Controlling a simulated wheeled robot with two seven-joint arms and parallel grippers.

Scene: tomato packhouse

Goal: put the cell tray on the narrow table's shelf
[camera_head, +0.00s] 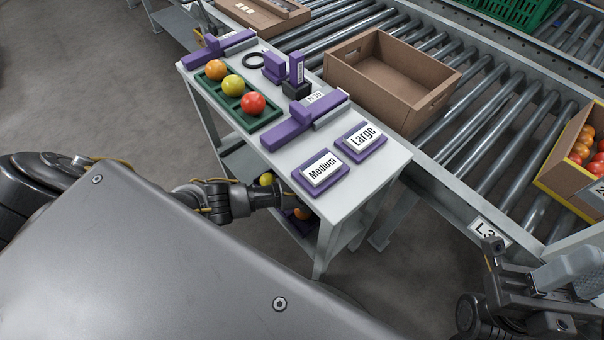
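The narrow table (352,197) stands at centre with a white top and a lower shelf (238,160). A green tray (233,109) with an orange, a yellow and a red tomato in a row lies on its top, between two purple fixtures. My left arm reaches in below the table's near edge; its gripper (284,196) is partly hidden there, its fingers not visible. A yellow fruit (266,179) and an orange one (303,213) show beside it, under the top; whether a tray holds them, I cannot tell. My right gripper (580,298) is at the bottom right, apparently open and empty.
Purple-framed cards reading Medium (321,168) and Large (362,140) lie on the tabletop. A roller conveyor (478,125) behind carries an empty cardboard box (350,80) and a box of tomatoes (556,180) at right. Grey floor is open at left.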

